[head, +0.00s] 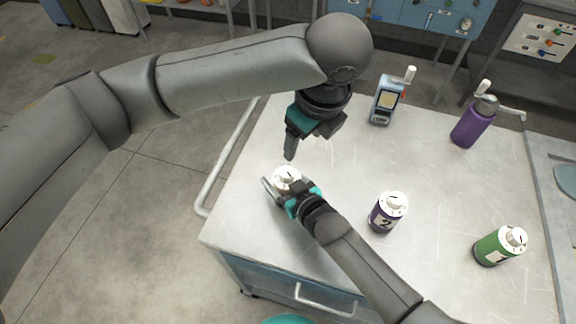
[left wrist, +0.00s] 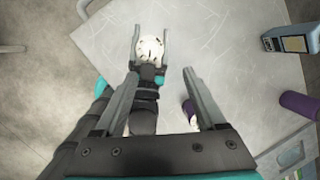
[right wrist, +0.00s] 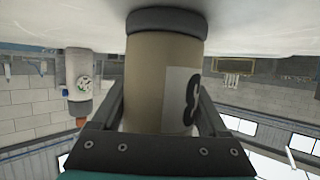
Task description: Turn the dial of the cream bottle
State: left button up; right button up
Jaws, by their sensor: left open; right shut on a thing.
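The cream bottle (right wrist: 145,75) fills the middle of the right wrist view, with a white label marked 3. My right gripper (right wrist: 162,112) is shut on its body. In the head view its white top with the dial (head: 287,175) shows near the table's left edge; the right gripper hides most of the body. My left gripper (head: 306,148) is open and empty above the bottle, fingers pointing down. In the left wrist view the white dial (left wrist: 150,48) lies beyond the open left fingertips, apart from them.
On the table (head: 330,260) stand a dark purple bottle marked 2 (head: 385,215), a green bottle (head: 497,247), a purple bottle with a crank-like top (head: 472,125) and a blue-grey device with a screen (head: 386,100). A rail (head: 228,155) runs along the left edge.

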aim_at(287, 172)
pick_arm(q)
jog(key=a+f+m, duration=0.1)
jog(key=f, duration=0.3)
jog(key=w+a+f+m, duration=0.1)
jog(key=f, duration=0.3)
jog(key=a+f+m+t, duration=0.1)
jog(key=f+m, duration=0.1)
jog(key=f, duration=0.2)
jog(key=shift+w+f+y, duration=0.3)
jog(key=shift+w, duration=0.1)
jog(key=shift+d, duration=0.1)
grip_shut()
dwell(0.3)
